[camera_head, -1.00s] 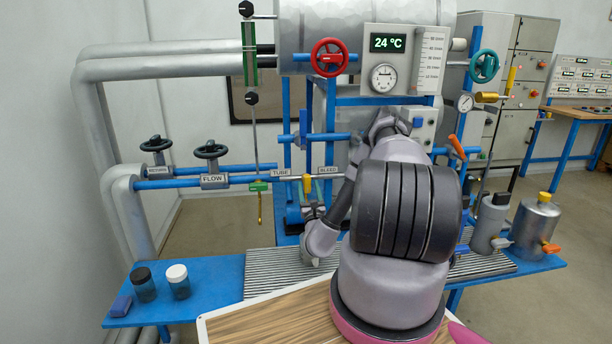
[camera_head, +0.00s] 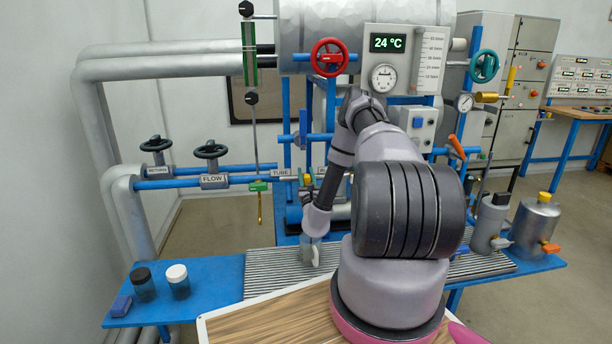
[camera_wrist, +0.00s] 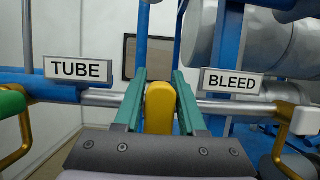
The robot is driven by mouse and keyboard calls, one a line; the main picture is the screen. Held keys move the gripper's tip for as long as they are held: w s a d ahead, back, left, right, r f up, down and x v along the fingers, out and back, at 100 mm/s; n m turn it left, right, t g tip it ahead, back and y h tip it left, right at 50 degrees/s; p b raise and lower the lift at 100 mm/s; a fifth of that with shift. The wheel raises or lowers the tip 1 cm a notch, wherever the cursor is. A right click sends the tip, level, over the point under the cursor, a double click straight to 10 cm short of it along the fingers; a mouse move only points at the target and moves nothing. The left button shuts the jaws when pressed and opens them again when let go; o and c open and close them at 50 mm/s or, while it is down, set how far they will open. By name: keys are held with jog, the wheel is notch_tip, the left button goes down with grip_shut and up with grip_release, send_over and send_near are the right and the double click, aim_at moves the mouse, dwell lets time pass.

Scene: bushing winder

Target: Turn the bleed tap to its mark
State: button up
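A yellow tap handle (camera_wrist: 160,108) stands upright in the wrist view, on the pipe between the TUBE label (camera_wrist: 78,69) and the BLEED label (camera_wrist: 232,82). My gripper (camera_wrist: 160,95) has its two teal fingers on either side of this handle, apparently touching it. In the head view the handle (camera_head: 307,180) is partly hidden by my arm, and so is the BLEED label. My gripper is mostly hidden there. I cannot make out a mark for the tap.
Left of TUBE is a green-handled valve (camera_head: 258,187). A red handwheel (camera_head: 329,57) and gauge panel (camera_head: 383,76) are above. Two jars (camera_head: 178,281) stand on the blue shelf (camera_head: 216,285).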

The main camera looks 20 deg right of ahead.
grip_shut()
jog(key=m+h, duration=0.1)
jog(key=m, duration=0.2)
jog(key=d+m+g+h, duration=0.1)
jog(key=m+h, duration=0.1)
jog(key=m, duration=0.1)
jog(key=shift+s+f+m, duration=0.1)
jog(key=shift+s+m, duration=0.05)
jog(key=shift+m, duration=0.25)
jog(key=o, duration=0.6)
grip_release()
jog(key=shift+c, duration=0.2)
jog(key=shift+s+d+f, duration=0.1)
